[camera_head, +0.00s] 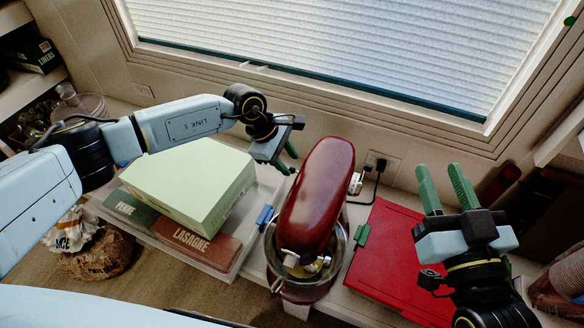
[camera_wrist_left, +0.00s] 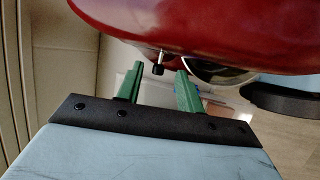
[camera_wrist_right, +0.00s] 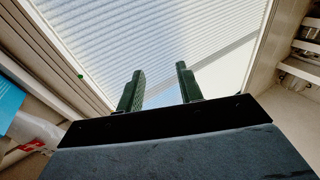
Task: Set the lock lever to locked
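A red stand mixer (camera_head: 318,190) stands on the counter with a metal bowl (camera_head: 335,255) under its head. In the left wrist view a small lever with a black knob (camera_wrist_left: 158,69) and short metal stem sticks out of the mixer's red body (camera_wrist_left: 200,30). My left gripper (camera_head: 286,160) is beside the mixer's left rear side. In the left wrist view my left gripper (camera_wrist_left: 158,75) is open, with the knob appearing between its fingertips; I cannot tell if they touch. In the head view the lever is hidden. My right gripper (camera_head: 443,182) is open, empty and raised, right of the mixer.
A pale green box (camera_head: 190,180) lies on lasagne (camera_head: 198,243) and penne (camera_head: 135,212) boxes left of the mixer. A red case (camera_head: 390,265) lies to its right. A wall outlet with a black plug (camera_head: 380,165) is behind. The window (camera_head: 340,45) spans the back.

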